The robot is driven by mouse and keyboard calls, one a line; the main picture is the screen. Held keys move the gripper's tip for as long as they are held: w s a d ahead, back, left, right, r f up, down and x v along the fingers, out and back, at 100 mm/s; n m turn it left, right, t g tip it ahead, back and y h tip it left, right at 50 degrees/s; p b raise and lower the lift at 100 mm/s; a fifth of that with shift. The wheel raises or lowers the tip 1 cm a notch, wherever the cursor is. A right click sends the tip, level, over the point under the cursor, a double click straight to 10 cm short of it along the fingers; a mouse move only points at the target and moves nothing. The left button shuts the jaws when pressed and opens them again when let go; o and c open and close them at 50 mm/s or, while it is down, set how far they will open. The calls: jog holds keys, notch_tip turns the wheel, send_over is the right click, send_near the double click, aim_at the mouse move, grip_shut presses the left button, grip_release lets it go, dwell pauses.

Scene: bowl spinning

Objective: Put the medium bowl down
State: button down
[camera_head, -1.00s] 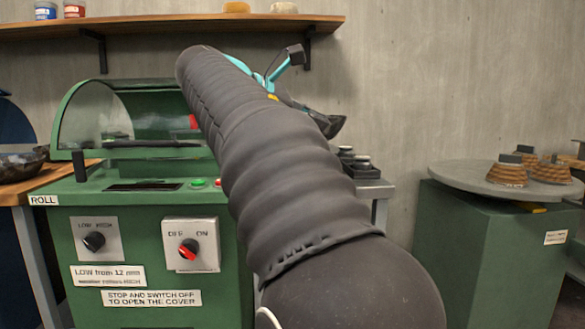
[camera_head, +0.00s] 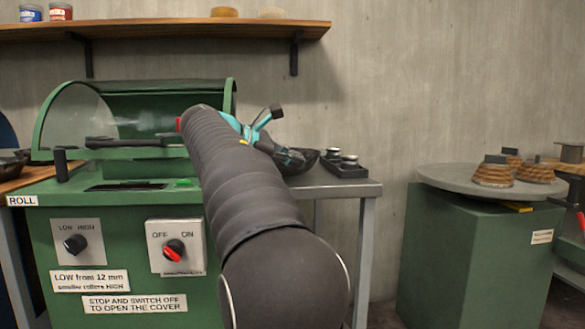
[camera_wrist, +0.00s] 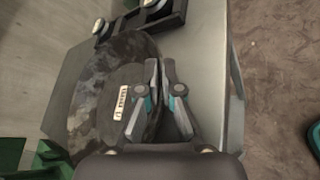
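The medium bowl (camera_wrist: 88,88) is dark and mottled, with a small white label on it. In the wrist view it fills the area left of my gripper (camera_wrist: 161,66), whose fingertips pinch its right rim. In the head view the bowl (camera_head: 299,158) shows as a dark shape at the end of my arm, low over the grey side table (camera_head: 345,187). My arm partly hides it and the gripper. I cannot tell whether the bowl touches the table.
A black tray with small metal pieces (camera_head: 346,165) stands just right of the bowl. The green rolling machine (camera_head: 110,210) is on the left. A green stand with a round grey top (camera_head: 440,180) is at right. A wooden shelf (camera_head: 180,27) hangs above.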

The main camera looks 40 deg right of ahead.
jog(key=shift+f, duration=0.4)
jog(key=shift+r, duration=0.1)
jog(key=c, duration=1.3)
grip_release()
jog(key=shift+a+r, duration=0.2)
jog(key=shift+a, duration=0.2)
jog(key=p+v, duration=0.3)
jog(key=v, duration=0.8)
jog(key=shift+a, duration=0.1)
